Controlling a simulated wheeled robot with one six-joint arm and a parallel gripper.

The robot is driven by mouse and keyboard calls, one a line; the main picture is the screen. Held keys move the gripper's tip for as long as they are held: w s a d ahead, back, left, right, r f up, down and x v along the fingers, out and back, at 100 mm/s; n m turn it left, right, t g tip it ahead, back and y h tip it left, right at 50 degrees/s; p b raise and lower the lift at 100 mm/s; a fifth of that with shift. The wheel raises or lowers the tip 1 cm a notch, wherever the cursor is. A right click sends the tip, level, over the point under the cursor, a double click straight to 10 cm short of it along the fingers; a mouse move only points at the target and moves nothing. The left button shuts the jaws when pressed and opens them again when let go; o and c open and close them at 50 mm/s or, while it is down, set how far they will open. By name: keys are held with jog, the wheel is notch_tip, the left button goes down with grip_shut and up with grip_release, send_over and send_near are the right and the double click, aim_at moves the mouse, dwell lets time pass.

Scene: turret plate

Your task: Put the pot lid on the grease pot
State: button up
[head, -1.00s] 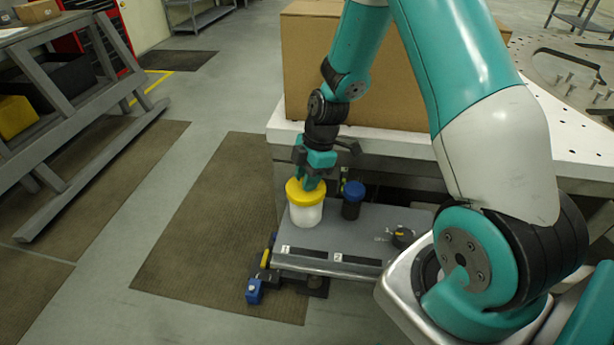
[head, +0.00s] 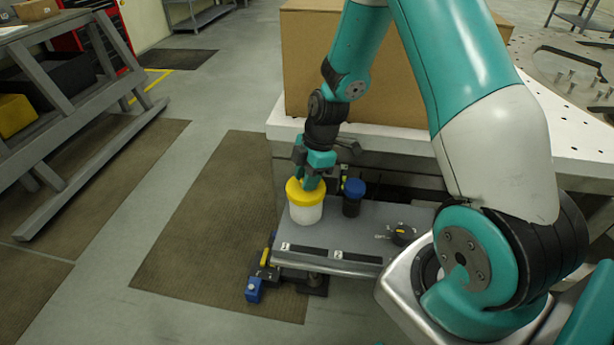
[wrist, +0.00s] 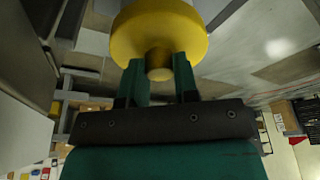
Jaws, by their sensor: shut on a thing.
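The yellow pot lid (head: 297,193) sits over the mouth of the white grease pot (head: 306,214), which stands at the left end of a small grey shelf. From this angle I cannot tell whether the lid is fully seated. My gripper (head: 311,183) points down onto the lid from above. In the wrist view my gripper (wrist: 159,70) has its two green fingers shut on the knob of the lid (wrist: 165,28). The pot is mostly hidden behind the lid there.
A dark pot with a blue lid (head: 353,196) stands just right of the grease pot on the grey shelf (head: 345,228). A black round object (head: 402,234) lies farther right. A large cardboard box (head: 400,85) stands behind on the white table (head: 280,128).

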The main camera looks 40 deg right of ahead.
jog(key=shift+f, duration=0.2)
jog(key=o, duration=1.5)
jog(key=shift+c, duration=0.2)
jog(key=shift+r, duration=0.1)
jog(key=shift+r+p, duration=2.6)
jog(key=shift+r, duration=0.85)
